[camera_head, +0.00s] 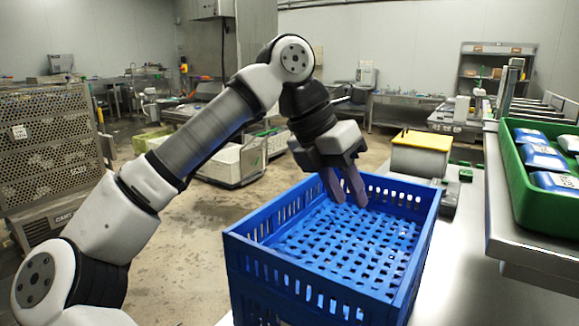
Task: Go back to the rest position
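My gripper (349,203) hangs from the bent arm and points down. Its two dark fingers reach to the rim level of a blue slotted crate (268,262), over the far part of its opening. The fingertips stand a little apart, and nothing shows between them. The crate looks empty, with its lattice floor in view. Whether the fingers touch the crate's far wall cannot be told.
A green bin (507,160) with several blue-and-white packs (545,158) stands on a metal surface (540,252) at the right. A yellow-lidded container (421,142) is behind the crate. A perforated metal cage (52,150) stands at the left. Open floor (190,240) lies left of the crate.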

